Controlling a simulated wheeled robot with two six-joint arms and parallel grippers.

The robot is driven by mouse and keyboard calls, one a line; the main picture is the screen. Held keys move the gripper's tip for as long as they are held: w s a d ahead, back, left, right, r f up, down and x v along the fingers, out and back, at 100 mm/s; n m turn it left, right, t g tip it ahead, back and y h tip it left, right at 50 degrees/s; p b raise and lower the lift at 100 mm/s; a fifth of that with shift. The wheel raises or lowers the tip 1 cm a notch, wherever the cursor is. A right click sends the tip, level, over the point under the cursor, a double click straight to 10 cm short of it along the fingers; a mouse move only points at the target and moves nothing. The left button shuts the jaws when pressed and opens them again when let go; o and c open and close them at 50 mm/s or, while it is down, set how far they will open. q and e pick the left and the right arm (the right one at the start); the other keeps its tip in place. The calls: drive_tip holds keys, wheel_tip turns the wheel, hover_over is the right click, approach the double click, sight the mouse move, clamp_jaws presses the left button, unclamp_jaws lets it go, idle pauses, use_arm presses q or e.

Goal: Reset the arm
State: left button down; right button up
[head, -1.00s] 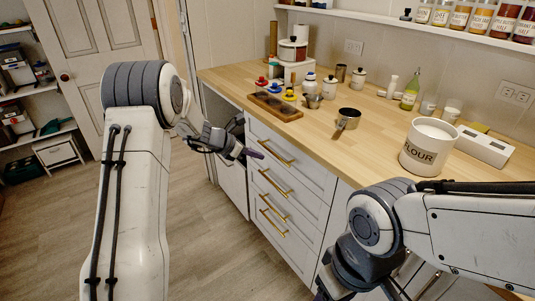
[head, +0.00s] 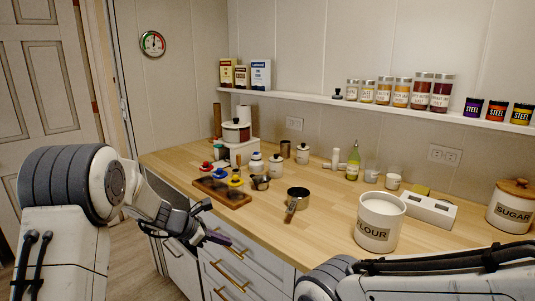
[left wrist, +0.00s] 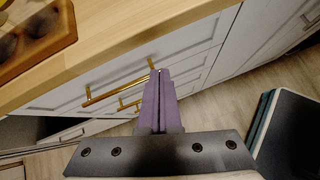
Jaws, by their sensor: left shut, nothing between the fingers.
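My left gripper (head: 212,222) hangs in front of the white drawers, just off the counter's front edge. Its purple fingers also show in the left wrist view (left wrist: 158,98), pressed together with nothing between them. In that view the fingertips appear near a brass drawer handle (left wrist: 115,88); I cannot tell whether they touch it. My right arm (head: 430,278) enters at the lower right of the head view, and its gripper is out of the picture.
The wooden counter (head: 262,222) carries a muffin tin-like wooden tray (head: 222,190), a small pot (head: 298,197), a flour canister (head: 380,222), a sugar canister (head: 511,205) and a green bottle (head: 353,163). A shelf (head: 400,109) holds jars. The counter's middle front is clear.

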use_arm(q)
drive_tip(key=s+d+r+m+g+y+p, duration=0.1)
drive_tip(key=s+d+r+m+g+p, duration=0.2)
drive_tip(key=s+m, duration=0.4)
drive_tip(key=s+d+r+m+g+p, duration=0.1)
drive_tip(key=s+d+r+m, duration=0.4)
drive_tip(key=s, duration=0.4)
drive_tip(key=s+d+r+m+g+y+p, duration=0.1)
drive_tip(key=s+d+r+m+g, duration=0.1)
drive_tip(key=s+d+m, duration=0.4)
drive_tip(key=s+a+r+m+y+p, duration=0.1)
drive_tip(key=s+a+m+y+p, duration=0.1)
drive_tip(key=s+m, duration=0.4)
drive_tip(key=s+a+r+m+y+p, duration=0.1)
drive_tip(key=s+a+m, duration=0.3)
drive_tip(key=s, duration=0.6)
drive_tip(key=m+y, duration=0.1)
drive_tip(key=m, duration=0.1)
drive_tip(key=shift+s+a+r+m+p, duration=0.15)
drive_tip(key=shift+s+r+m+p, duration=0.1)
drive_tip(key=shift+s+m+p, duration=0.15)
